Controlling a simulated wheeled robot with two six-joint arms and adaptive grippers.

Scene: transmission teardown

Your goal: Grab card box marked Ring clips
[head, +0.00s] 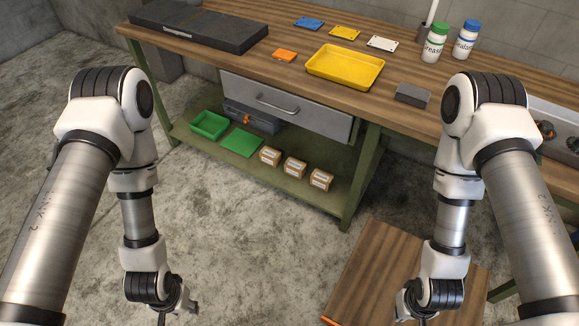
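Three small brown card boxes stand in a row on the green lower shelf of the workbench: a left one (270,157), a middle one (294,167) and a right one (321,180). Each has a pale label, too small to read, so I cannot tell which is marked Ring clips. My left gripper (182,309) hangs low at the bottom of the head view, left of the boxes and apart from them. My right gripper (411,304) hangs at the bottom right, over or beside a wooden surface. The fingers of both are small and partly hidden.
The lower shelf (188,139) also holds a green tray (209,124), a green lid or panel (241,143) and a grey case (250,120). A grey drawer (285,105) hangs above, and a bench leg (360,180) stands right of the boxes. Floor in front is clear.

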